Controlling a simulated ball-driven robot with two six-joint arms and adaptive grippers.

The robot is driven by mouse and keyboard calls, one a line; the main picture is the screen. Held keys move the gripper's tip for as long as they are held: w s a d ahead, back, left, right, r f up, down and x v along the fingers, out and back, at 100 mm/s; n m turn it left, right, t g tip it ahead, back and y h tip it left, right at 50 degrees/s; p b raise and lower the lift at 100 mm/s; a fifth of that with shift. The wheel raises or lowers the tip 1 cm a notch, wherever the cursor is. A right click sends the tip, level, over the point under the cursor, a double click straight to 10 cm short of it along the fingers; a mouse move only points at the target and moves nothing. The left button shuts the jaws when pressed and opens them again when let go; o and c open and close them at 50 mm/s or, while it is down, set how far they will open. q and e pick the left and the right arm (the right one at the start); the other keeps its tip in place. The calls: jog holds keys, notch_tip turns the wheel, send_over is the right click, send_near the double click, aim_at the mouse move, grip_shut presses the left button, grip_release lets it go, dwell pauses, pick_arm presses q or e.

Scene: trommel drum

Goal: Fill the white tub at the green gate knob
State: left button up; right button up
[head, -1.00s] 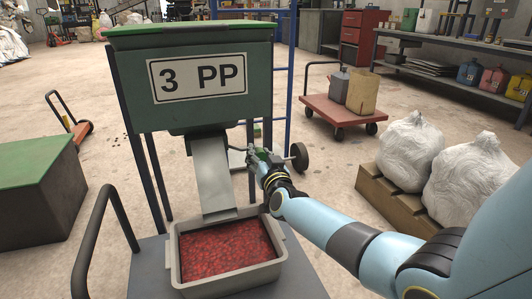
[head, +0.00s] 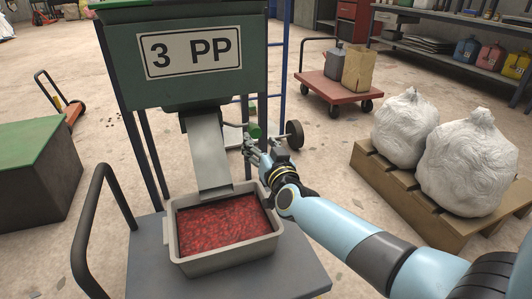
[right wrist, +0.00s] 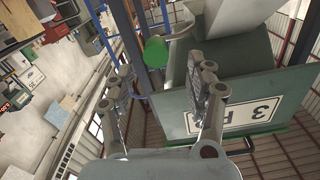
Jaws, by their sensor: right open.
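The off-white tub (head: 226,260) stands under the chute (head: 208,150) of the green hopper marked 3 PP (head: 200,90). Red pellets (head: 222,226) cover its inside to a little below the rim. The green gate knob (head: 254,130) is on a lever at the right of the chute; it also shows in the right wrist view (right wrist: 155,52). My right gripper (head: 250,150) is just below and in front of the knob, apart from it. In the right wrist view its two fingers (right wrist: 165,85) are spread with nothing between them. My left gripper is not in view.
The tub is on a grey cart top (head: 300,275) with a dark handle (head: 88,225) at the left. White sacks (head: 465,165) on a pallet (head: 400,195) stand at the right. A red trolley (head: 338,90) with containers is behind. Open floor lies between.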

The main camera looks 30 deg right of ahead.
jog(key=v, duration=0.5)
jog(key=shift+a, duration=0.1)
jog(key=shift+s, duration=0.1)
